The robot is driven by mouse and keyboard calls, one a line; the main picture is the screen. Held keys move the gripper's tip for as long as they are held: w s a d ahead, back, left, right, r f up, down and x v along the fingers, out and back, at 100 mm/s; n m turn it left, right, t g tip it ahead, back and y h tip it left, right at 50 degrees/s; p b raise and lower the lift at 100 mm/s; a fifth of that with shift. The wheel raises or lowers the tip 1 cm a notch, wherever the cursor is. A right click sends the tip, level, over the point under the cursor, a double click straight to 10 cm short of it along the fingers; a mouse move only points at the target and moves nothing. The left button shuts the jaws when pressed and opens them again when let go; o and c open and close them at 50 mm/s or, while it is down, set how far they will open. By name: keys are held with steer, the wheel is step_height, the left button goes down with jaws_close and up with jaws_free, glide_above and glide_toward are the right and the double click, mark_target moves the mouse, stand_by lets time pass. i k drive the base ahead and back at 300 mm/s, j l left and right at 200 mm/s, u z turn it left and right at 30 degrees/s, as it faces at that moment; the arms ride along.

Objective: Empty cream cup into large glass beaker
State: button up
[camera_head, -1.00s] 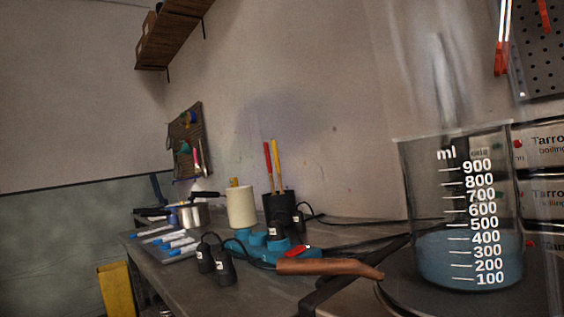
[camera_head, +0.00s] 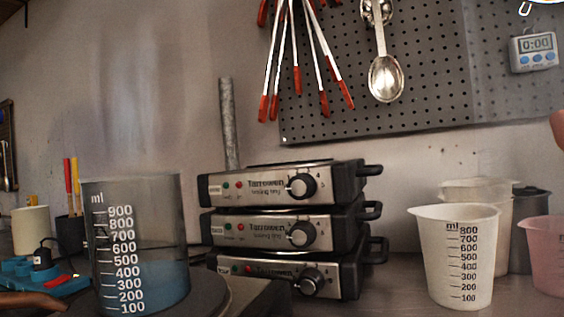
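The large glass beaker (camera_head: 140,235) stands upright at the lower left, with white markings up to 900 and blue liquid in its lower part. It sits on a dark round plate (camera_head: 212,297). A cream-white measuring cup (camera_head: 458,255) with a spout and dark markings stands upright on the counter at the right; its contents are hidden.
A stack of hot plates (camera_head: 292,228) stands between beaker and cup. A pegboard (camera_head: 440,70) with hanging tools is above.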

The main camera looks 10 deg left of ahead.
mark_target(135, 227)
steer(key=i+j+z, duration=0.1)
steer(key=j+z, duration=1.35)
steer(key=k+l, duration=0.05)
steer(key=l, duration=0.05)
